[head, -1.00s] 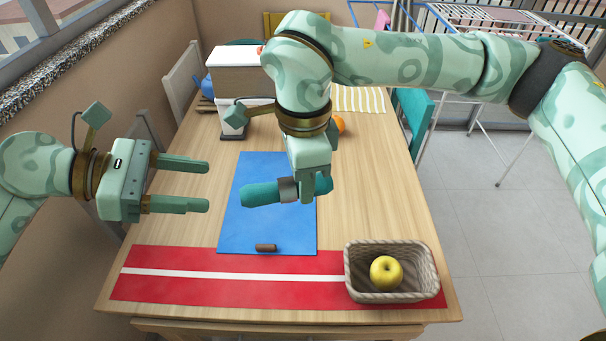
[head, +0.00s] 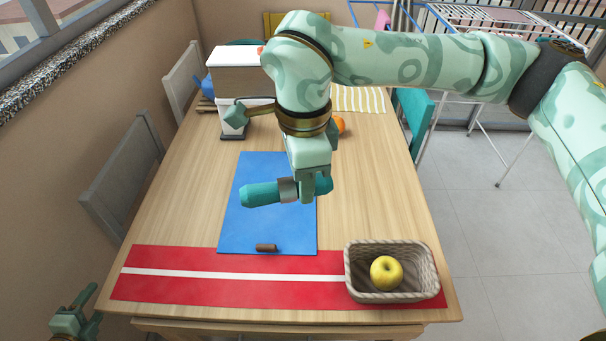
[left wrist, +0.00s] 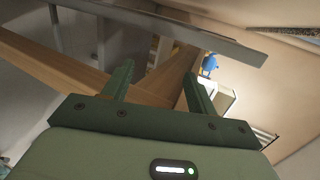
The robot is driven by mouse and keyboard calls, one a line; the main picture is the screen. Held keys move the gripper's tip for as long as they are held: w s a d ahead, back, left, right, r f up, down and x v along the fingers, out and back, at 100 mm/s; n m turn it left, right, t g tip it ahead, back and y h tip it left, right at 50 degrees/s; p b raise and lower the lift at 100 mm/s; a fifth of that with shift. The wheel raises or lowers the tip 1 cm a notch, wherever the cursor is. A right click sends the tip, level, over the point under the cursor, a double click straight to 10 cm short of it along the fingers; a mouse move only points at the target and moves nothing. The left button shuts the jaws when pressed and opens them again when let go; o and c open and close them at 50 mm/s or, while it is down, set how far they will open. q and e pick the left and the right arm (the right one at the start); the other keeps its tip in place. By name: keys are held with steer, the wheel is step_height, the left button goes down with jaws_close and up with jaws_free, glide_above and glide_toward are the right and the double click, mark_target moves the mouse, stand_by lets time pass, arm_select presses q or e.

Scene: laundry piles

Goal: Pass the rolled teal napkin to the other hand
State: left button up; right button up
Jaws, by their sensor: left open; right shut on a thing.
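The rolled teal napkin (head: 262,194) has a grey band (head: 287,189) around it and lies level in the head view, above the blue mat. My right gripper (head: 308,190) is shut on it near its right end; its left end sticks out free. My left gripper (head: 88,298) is at the lower left corner of the head view, off the table's left edge and well apart from the napkin. In the left wrist view its two fingers (left wrist: 158,85) are spread with nothing between them. The napkin does not show in that view.
A blue mat (head: 250,225) with a small brown piece (head: 266,247) lies on the wooden table (head: 185,200). A red runner (head: 200,289) crosses the front. A wicker basket (head: 431,262) holds a yellow apple (head: 386,272). A grey chair (head: 125,175) stands at the left edge.

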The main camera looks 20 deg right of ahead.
arm_select(q)
steer(key=s+d+f+n+g+y, duration=0.25)
steer(key=s+f+n, duration=0.25)
steer(key=s+f, duration=0.45)
steer(key=s+d+f+n+g+y, duration=0.1)
steer(key=s+f+n+g, duration=0.3)
steer(key=s+f, duration=0.6)
steer(key=s+d+f+n+g, duration=0.2)
steer(key=s+d, duration=0.1)
steer(key=s, duration=0.7)
steer(key=s+d+f+n+g, duration=0.2)
steer(key=s+d+n, duration=0.1)
steer(key=s, duration=0.7)
steer(key=s+d+f+n+g, duration=0.2)
steer(key=s+d+f+n, duration=0.1)
steer(key=s, duration=0.7)
steer(key=shift+s+d, duration=0.15)
steer(key=shift+d, duration=0.5)
steer(key=shift+g+h, duration=0.25)
